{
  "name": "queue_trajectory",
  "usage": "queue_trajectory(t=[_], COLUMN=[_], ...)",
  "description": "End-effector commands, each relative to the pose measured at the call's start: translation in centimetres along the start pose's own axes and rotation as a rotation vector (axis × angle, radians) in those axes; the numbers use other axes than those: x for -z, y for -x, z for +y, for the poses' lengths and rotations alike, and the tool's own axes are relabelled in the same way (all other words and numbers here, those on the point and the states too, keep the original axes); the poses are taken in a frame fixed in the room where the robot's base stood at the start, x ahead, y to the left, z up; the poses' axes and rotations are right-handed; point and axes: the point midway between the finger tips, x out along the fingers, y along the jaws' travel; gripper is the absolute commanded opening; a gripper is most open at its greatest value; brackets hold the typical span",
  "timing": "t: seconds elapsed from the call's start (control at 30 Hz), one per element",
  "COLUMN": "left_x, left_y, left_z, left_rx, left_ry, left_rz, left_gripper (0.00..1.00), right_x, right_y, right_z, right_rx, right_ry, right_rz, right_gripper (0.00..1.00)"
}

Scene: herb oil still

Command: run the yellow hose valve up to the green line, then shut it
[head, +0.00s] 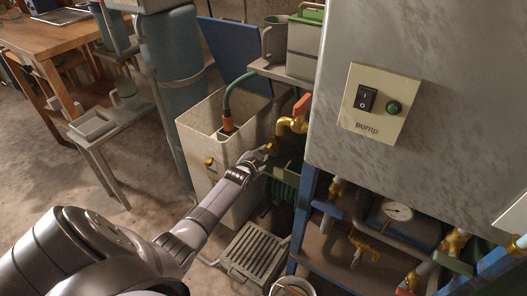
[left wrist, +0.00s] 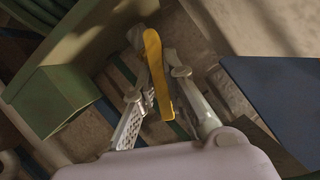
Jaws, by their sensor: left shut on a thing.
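My left gripper (head: 264,153) reaches in from the lower left to the right side of a beige tub. In the left wrist view, its two fingers (left wrist: 160,95) are shut on a flat yellow handle (left wrist: 155,65) that stands between them; I take it for the yellow hose valve's handle. In the head view the gripper mostly hides this handle. A green hose (head: 235,84) with an orange end hangs into the tub (head: 190,128). I cannot make out a green line or the water level. My right gripper is not in view.
A brass tap (head: 294,123) with an orange lever sits just above the gripper. A grey cabinet with a pump switch panel (head: 380,102) stands to the right, above a pressure gauge (head: 397,211) and pipes. A slatted grey stool (head: 255,252) stands on the floor below.

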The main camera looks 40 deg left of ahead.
Motion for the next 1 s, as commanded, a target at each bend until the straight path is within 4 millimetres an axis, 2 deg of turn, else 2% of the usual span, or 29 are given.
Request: queue_trajectory(t=[0.3,0.83,0.87,1.0], left_x=[-0.1,-0.1,-0.1,-0.1], left_y=[0.0,0.0,0.0,0.0], left_z=[-0.1,-0.1,-0.1,-0.1], left_rx=[-0.043,-0.050,-0.050,-0.050], left_ry=[0.102,0.122,0.121,0.121], left_rz=[-0.002,-0.001,-0.001,-0.001], left_gripper=[0.00,0.00,0.13,0.23], right_x=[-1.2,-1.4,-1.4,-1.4], right_y=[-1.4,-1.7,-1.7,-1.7], right_z=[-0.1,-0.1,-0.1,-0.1], right_rx=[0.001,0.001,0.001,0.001], right_ry=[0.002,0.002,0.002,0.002], right_rz=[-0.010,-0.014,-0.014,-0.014], right_gripper=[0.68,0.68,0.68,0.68])
